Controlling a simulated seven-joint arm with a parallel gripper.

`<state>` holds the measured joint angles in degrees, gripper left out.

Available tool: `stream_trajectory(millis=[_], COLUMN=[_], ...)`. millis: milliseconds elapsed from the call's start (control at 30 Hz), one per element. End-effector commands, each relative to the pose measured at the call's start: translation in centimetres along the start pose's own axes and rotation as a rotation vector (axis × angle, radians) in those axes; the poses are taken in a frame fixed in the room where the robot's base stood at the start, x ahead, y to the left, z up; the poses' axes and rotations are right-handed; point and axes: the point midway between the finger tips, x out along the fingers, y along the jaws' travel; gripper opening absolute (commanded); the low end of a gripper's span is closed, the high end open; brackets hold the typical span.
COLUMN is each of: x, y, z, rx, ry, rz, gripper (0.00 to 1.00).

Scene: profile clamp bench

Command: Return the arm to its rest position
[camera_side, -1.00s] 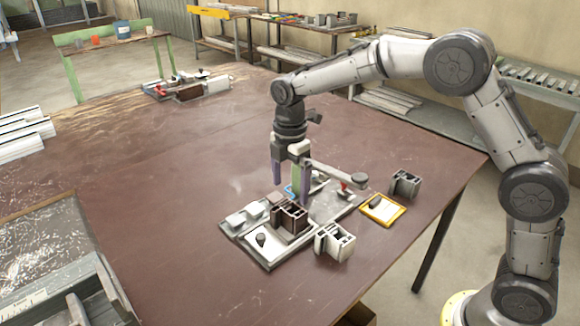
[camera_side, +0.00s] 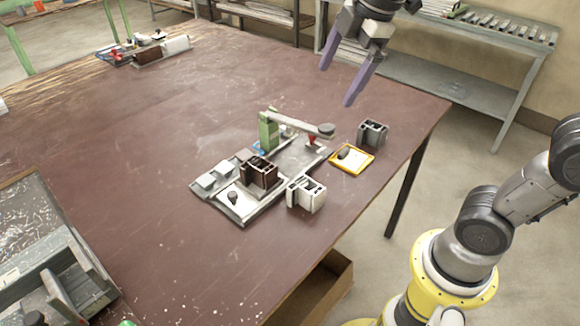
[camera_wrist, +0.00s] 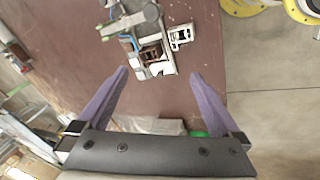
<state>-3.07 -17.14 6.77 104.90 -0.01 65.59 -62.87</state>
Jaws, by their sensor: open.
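My gripper (camera_side: 347,86) is open and empty, with its two purple fingers apart, high above the far right part of the table. In the wrist view its fingers (camera_wrist: 160,75) also stand wide apart with nothing between them. The clamp fixture (camera_side: 229,206) lies on the brown table, well below and apart from my gripper. It carries a green clamp post (camera_side: 269,131) with a grey lever arm (camera_side: 295,123), and a dark brown profile block (camera_side: 262,173) sits on it. The fixture also shows in the wrist view (camera_wrist: 140,25).
A white profile piece (camera_side: 306,195), a grey profile piece (camera_side: 372,133) and a yellow-edged tray (camera_side: 351,167) stand beside the fixture. Another fixture (camera_side: 145,50) lies at the table's far left. The middle of the table (camera_side: 140,160) is bare.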

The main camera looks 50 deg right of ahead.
Motion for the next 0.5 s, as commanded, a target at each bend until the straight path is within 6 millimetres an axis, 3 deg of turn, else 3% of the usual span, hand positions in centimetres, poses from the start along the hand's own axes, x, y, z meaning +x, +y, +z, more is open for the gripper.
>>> stream_trajectory(millis=[133, 300, 400, 500], x=[-1.4, 0.3, 2.1, 3.6], y=[-5.3, -11.4, -13.7, -14.7], z=[3.5, 6.9, 8.1, 8.5], rx=[0.265, 0.648, 0.851, 1.002], ry=[0.038, 0.091, 0.105, 0.097], rz=[0.076, 0.124, 0.118, 0.097], gripper=[1.00, 1.00, 1.00, 1.00])
